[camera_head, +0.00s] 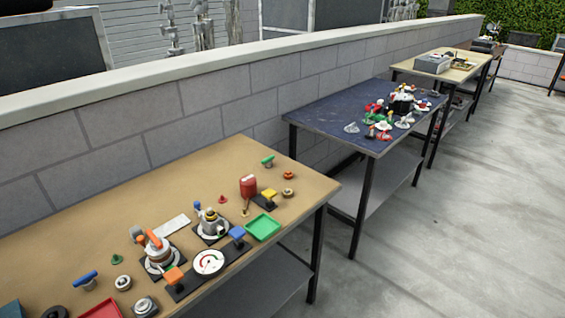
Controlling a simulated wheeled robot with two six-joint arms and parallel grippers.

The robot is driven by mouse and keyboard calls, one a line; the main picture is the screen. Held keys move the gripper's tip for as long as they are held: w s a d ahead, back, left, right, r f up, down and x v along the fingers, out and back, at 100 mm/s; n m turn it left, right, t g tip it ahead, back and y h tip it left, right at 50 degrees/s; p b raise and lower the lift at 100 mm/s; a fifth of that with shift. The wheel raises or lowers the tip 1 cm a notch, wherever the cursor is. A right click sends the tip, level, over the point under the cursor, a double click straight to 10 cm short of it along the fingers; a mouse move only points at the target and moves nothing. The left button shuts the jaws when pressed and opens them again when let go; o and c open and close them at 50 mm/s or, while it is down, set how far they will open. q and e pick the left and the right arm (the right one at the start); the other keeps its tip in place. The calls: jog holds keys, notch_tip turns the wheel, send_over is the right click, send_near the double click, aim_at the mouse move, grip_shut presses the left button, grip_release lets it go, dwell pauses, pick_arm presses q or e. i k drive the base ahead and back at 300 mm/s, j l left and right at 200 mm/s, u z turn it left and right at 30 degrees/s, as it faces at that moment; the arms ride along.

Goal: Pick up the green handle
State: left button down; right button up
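A small piece with a green top (267,160), which looks like the green handle, stands near the back right of the nearest tan table (120,190). It has a short grey stem below the green bar and nothing touches it. A similar piece with a blue bar (85,277) is at the front left of the same table. Neither of my grippers is in view, so their state does not show.
Near the green handle are a red canister (248,186), a yellow-topped piece (269,195) and a green tray (263,227). Several valve-like parts and a dial (209,262) crowd the middle. A block wall (170,130) runs behind; concrete floor (440,240) is clear at right.

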aim_at(270, 158)
jog(key=i+u, duration=0.45)
jog(key=i, duration=0.4)
